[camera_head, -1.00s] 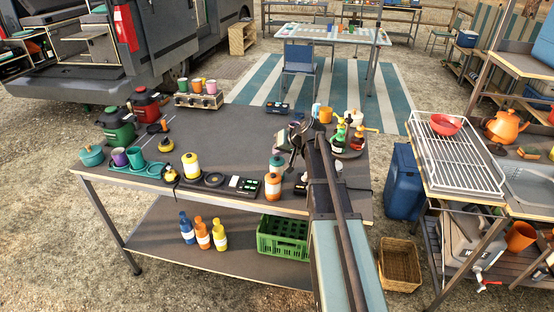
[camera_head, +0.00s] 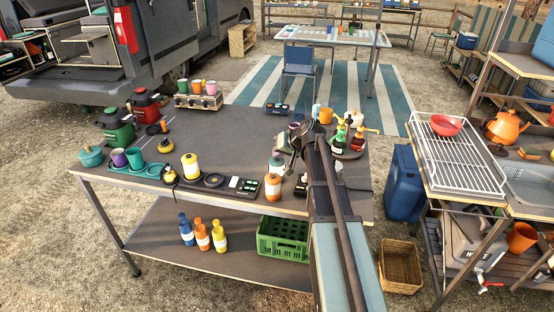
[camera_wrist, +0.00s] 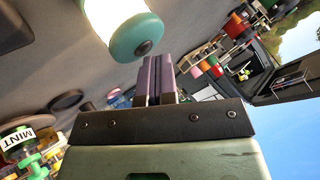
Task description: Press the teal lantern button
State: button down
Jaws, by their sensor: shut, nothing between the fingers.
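The teal lantern (camera_head: 277,166) stands on the dark table, partly hidden behind my gripper in the head view. In the wrist view the teal lantern (camera_wrist: 134,35) shows its teal cap and a pale, bright body. My gripper (camera_head: 290,160) is close to the lantern's top in the head view. In the wrist view my gripper's purple fingers (camera_wrist: 155,68) are together and empty, just beside the cap's edge. I cannot tell whether they touch it.
An orange lantern (camera_head: 272,188) stands just in front of the teal one, and a yellow lantern (camera_head: 191,167) farther left. A dark switch box (camera_head: 243,187) lies between them. Bottles stand on a round tray (camera_head: 352,150) to the right.

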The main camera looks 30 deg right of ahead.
jog(key=shift+r+p, duration=0.8)
jog(key=shift+r, duration=0.1)
notch_tip(320, 180, up, 5)
jog(key=p, duration=0.5)
dwell(0.4)
